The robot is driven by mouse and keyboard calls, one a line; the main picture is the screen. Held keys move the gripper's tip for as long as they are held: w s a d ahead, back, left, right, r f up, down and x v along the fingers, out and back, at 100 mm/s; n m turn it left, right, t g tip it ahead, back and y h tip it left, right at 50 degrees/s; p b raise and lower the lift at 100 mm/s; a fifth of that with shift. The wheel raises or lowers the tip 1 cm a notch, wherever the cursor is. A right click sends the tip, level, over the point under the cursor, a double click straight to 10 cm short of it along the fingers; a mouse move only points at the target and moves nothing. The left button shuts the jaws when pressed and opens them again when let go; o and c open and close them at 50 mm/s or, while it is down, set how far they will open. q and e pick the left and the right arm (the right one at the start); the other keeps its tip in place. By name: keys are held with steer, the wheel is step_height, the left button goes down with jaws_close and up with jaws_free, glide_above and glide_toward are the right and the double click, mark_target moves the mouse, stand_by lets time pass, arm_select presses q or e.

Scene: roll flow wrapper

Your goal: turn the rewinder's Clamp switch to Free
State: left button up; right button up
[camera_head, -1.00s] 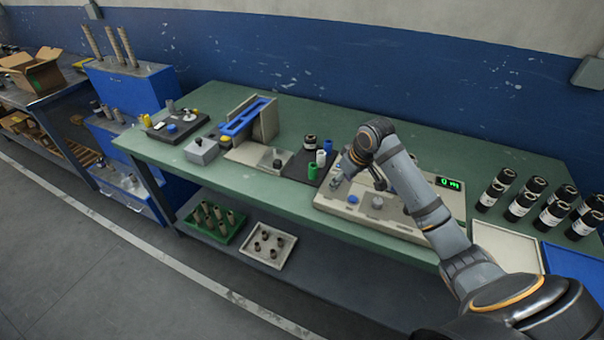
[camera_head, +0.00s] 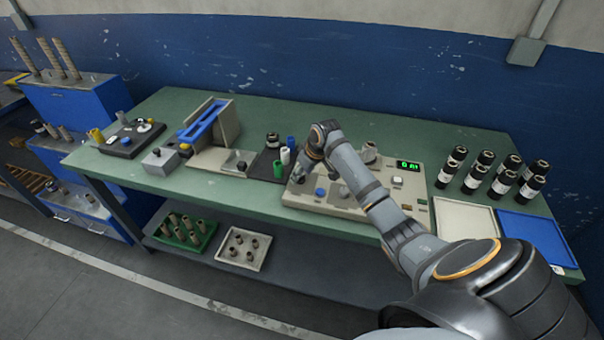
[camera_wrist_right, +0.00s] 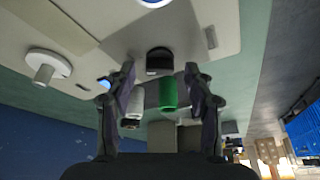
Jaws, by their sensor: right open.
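The rewinder (camera_head: 335,206) is a beige flat unit with a green-lit display (camera_head: 408,165) on the green bench. A blue button (camera_head: 320,192) shows on its front part. My right gripper (camera_head: 306,172) is low over the rewinder's left end, and my arm hides part of the panel. In the right wrist view my right gripper (camera_wrist_right: 158,92) is open and empty. A dark, rounded switch-like part (camera_wrist_right: 159,60) on the beige panel lies just beyond and between the fingertips, seemingly apart from them. Its label and setting cannot be read. My left gripper is out of view.
Green (camera_head: 279,168) and white (camera_head: 285,155) rolls stand on a dark mat left of the rewinder. Several black rolls (camera_head: 505,180), a beige tray (camera_head: 465,222) and a blue tray (camera_head: 532,238) are to the right. A blue-topped machine (camera_head: 207,120) stands at left.

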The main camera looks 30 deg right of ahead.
steer(key=shift+w+f, duration=0.1)
steer(key=shift+f, duration=0.05)
steer(key=shift+c, duration=0.4)
jaws_close()
